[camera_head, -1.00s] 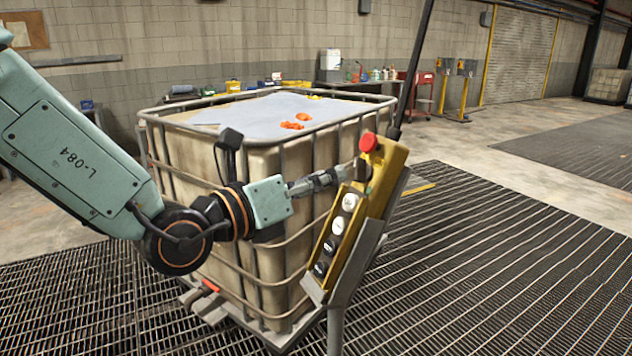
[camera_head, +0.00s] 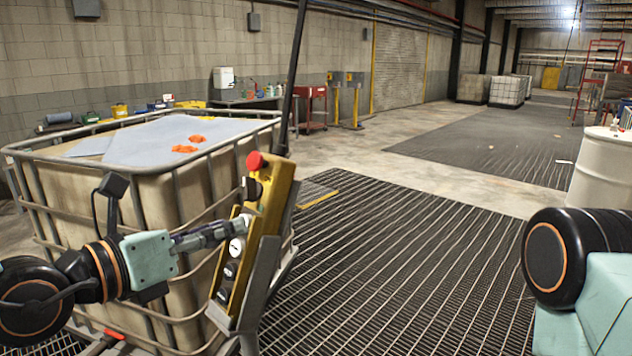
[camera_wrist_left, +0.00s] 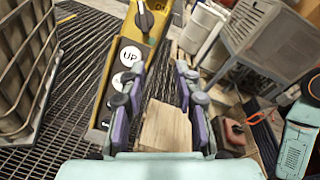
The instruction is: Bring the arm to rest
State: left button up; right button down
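My left gripper (camera_head: 238,230) reaches in from the left in the head view. Its fingertips are close to the upper part of a yellow control box (camera_head: 270,205); I cannot tell whether they touch it. In the left wrist view the two fingers (camera_wrist_left: 160,75) are apart with nothing between them. The box has a red knob on top and white and black buttons down its face. It also shows in the left wrist view (camera_wrist_left: 102,92), where a white button reads "UP". Part of my right arm (camera_head: 590,275) shows at the right edge; its gripper is out of view.
A caged tank (camera_head: 185,205) with grey sheets and orange items on top stands behind my left arm. The box's slanted post stands before it. A white drum (camera_head: 600,170) is at the right. The grating floor (camera_head: 400,270) between is clear.

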pick_arm(q)
jog(key=s+d+f+m+g+y+b, duration=0.1)
jog(key=s+f+m+g, duration=0.45)
jog(key=f, duration=0.25)
jog(key=s+d+f+m+g, duration=0.1)
jog(key=s+f+m+g, duration=0.3)
jog(key=f+m, duration=0.3)
jog(key=s+a+f+m+y+b, duration=0.25)
jog(key=a+f+m, duration=0.2)
jog(key=f, duration=0.35)
jog(key=s+a+f+m+g+y+b, duration=0.1)
jog(key=a+f+m+y+b, duration=0.1)
jog(key=a+f+m+y, duration=0.45)
jog(key=s+a+f+m+b, duration=0.1)
jog(key=a+f+m+b, duration=0.15)
jog(key=f, duration=0.65)
jog(key=s+d+f+m+g+b, duration=0.1)
jog(key=s+d+f+m+b, duration=0.1)
jog(key=s+f, duration=0.5)
jog(key=s+d+f+m+g+h+b, duration=0.1)
jog(key=s+d+f+m+g+b, duration=0.1)
jog(key=s+f+m, duration=0.3)
jog(key=s+d+f+b, duration=0.1)
jog(key=s+f, duration=0.2)
jog(key=f, duration=0.2)
jog(key=shift+s+d+m, duration=0.2)
jog(key=shift+d+m, duration=0.05)
jog(key=shift+m, duration=0.05)
jog(key=shift+f+g, duration=0.1)
jog(key=shift+g, duration=0.15)
